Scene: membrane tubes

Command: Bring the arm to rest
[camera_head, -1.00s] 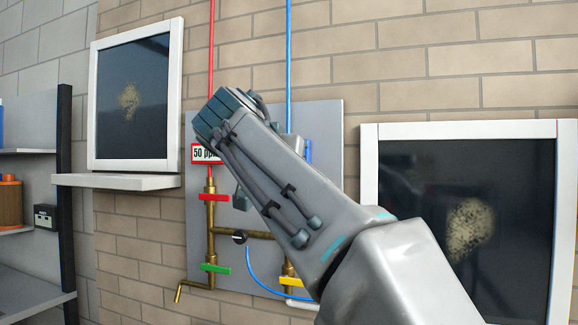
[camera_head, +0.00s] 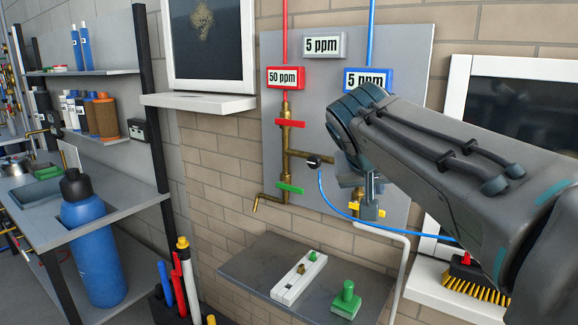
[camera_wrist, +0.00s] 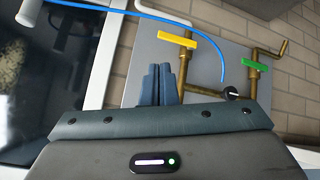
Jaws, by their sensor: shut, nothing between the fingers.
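My arm (camera_head: 430,165) reaches in from the right in the head view, in front of the grey pipe panel. My gripper (camera_head: 371,210) points down before the panel, near the yellow valve handle (camera_head: 378,210). In the wrist view my gripper (camera_wrist: 159,72) shows two blue-grey fingers together, with nothing between them. The yellow handle (camera_wrist: 177,39) is just beyond the fingertips there. Part of the right-hand pipe is hidden behind my gripper and forearm.
The panel (camera_head: 415,80) carries a red-handled valve (camera_head: 290,123), a green-handled valve (camera_head: 289,188) and a loose blue hose (camera_head: 325,198). A shelf (camera_head: 240,275) below holds a white block (camera_head: 299,279) and a green piece (camera_head: 346,300). A blue bottle (camera_head: 92,245) stands left.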

